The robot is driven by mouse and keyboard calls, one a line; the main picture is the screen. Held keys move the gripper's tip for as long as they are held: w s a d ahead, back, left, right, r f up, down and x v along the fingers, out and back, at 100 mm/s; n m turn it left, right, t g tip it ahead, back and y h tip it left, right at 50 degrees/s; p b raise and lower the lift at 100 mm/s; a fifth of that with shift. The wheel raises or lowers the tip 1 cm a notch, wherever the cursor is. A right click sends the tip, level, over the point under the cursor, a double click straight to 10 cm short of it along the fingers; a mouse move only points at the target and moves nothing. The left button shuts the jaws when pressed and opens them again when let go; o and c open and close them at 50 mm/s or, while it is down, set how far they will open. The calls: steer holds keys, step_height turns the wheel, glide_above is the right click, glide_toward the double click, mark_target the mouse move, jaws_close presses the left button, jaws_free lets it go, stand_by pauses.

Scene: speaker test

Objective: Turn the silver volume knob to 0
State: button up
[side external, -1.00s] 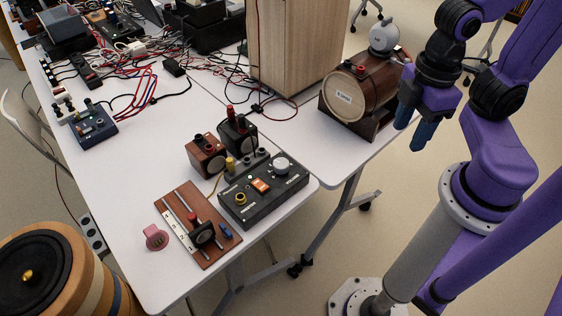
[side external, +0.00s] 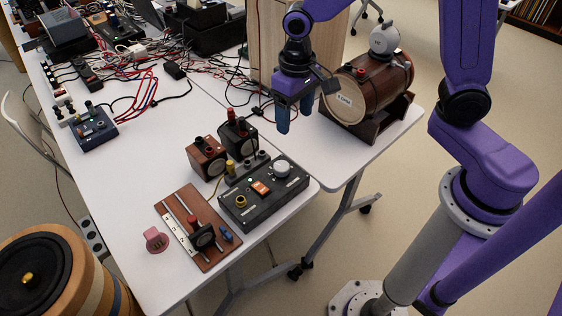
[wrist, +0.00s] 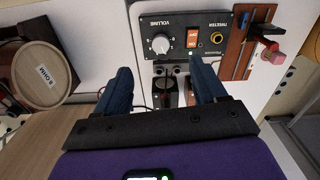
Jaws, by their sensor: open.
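The silver volume knob (side external: 282,168) sits on top of a black control box (side external: 240,212) near the table's front right edge. In the wrist view the silver knob (wrist: 160,44) shows beside the printed word VOLUME, at the upper middle. Its pointer setting is too small to read. My gripper (side external: 295,118) hangs above the table, behind and above the box, with blue fingers pointing down. In the wrist view my gripper (wrist: 160,82) has its fingers spread wide, with nothing held between them. The knob lies beyond the fingertips, apart from them.
A wooden barrel speaker (side external: 372,92) stands right of my gripper. Two small speaker boxes (side external: 207,157) stand behind the control box. A wooden slide board (side external: 177,216) lies to its left. Cables and devices crowd the far table. The near left tabletop is mostly clear.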

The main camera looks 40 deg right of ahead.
mark_target(281, 165)
steer(key=w+f, duration=0.1)
steer(key=f, duration=0.5)
steer(key=w+f+m, duration=0.1)
steer(key=w+f, duration=0.1)
steer(key=f, duration=0.5)
steer(key=w+f+m, duration=0.1)
steer(key=f, duration=0.5)
steer(key=shift+w+f, duration=0.15)
steer(key=shift+f, duration=0.1)
steer(key=c, duration=1.1)
